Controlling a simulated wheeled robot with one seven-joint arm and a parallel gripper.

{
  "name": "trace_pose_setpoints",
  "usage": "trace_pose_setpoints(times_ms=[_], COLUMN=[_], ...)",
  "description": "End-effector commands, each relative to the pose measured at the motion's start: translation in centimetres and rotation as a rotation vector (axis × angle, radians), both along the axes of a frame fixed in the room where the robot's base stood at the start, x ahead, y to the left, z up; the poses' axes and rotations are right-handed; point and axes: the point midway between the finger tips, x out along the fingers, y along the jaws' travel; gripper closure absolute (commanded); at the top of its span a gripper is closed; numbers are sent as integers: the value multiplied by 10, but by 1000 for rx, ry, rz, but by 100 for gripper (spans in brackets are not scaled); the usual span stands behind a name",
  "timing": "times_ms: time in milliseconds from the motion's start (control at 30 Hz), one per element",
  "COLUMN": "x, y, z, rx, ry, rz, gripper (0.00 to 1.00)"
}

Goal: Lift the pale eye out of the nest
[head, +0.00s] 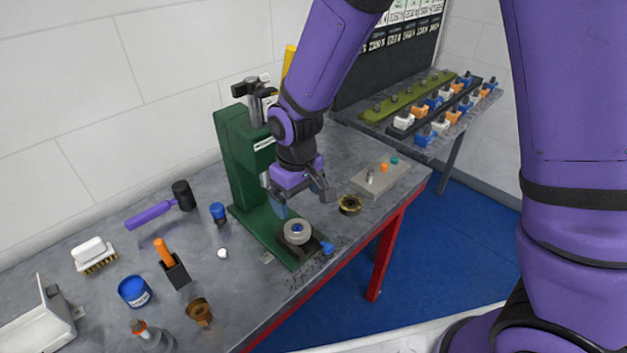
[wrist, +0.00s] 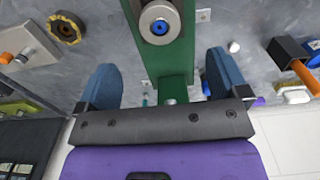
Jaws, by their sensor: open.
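The pale eye (head: 297,231) is a light grey ring seated in the nest on the base of the green press (head: 243,165). The nest itself is mostly hidden under the eye. My gripper (head: 302,198) is open and empty, above the eye and apart from it. In the wrist view my gripper (wrist: 160,60) shows two blue finger pads spread wide, either side of the green press base.
A blue-capped piece (head: 218,212), a white knob (head: 223,253) and a purple-handled mallet (head: 160,210) lie left. The press column and head stand close behind my gripper.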

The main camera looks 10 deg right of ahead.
Motion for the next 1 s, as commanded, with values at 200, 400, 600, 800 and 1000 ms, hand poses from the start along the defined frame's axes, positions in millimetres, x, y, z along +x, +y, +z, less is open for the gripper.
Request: trace_pose_setpoints(times_ms=[200,400,600,800,1000], x=[-1,-2,-2,-1,-1], y=[5,4,4,4,4], z=[-15,-41,-74,-100,-113], rx=[-4,-5,-5,-3,-2], ry=[8,10,10,9,7], rz=[11,10,9,10,10], gripper=[7,7,7,7,7])
